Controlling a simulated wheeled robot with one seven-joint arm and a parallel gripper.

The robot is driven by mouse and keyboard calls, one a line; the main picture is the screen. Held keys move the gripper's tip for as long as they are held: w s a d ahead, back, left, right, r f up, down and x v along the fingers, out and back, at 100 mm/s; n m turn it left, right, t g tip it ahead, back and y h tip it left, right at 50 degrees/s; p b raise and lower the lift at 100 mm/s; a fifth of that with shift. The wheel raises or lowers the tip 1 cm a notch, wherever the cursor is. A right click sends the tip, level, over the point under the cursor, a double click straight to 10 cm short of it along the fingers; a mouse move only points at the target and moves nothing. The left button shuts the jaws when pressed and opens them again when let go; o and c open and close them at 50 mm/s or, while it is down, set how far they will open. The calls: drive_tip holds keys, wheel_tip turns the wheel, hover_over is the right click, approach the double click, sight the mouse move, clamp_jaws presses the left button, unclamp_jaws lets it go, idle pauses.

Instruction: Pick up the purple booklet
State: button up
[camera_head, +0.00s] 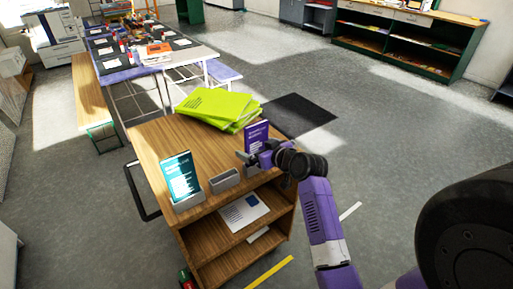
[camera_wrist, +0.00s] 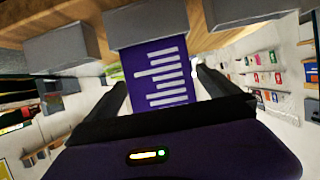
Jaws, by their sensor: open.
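The purple booklet (camera_head: 256,136) stands upright in a grey holder on top of the wooden cart (camera_head: 160,140), near its right edge. In the wrist view the purple booklet (camera_wrist: 155,72) shows white text lines and sits between my two fingers, its end in the grey holder (camera_wrist: 146,27). My gripper (camera_head: 252,158) is at the booklet, in front of its lower part. In the wrist view my gripper (camera_wrist: 162,88) is open, with one finger on either side of the booklet and gaps visible. The lower part of the booklet is hidden by my gripper in the head view.
A teal booklet (camera_head: 180,177) stands in a holder at the cart's front left. An empty grey holder (camera_head: 224,181) lies between the two booklets. Lime-green folders (camera_head: 218,106) lie at the back of the cart top.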

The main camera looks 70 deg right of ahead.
drive_tip(key=c, duration=1.5)
drive_tip(key=shift+r, duration=0.1)
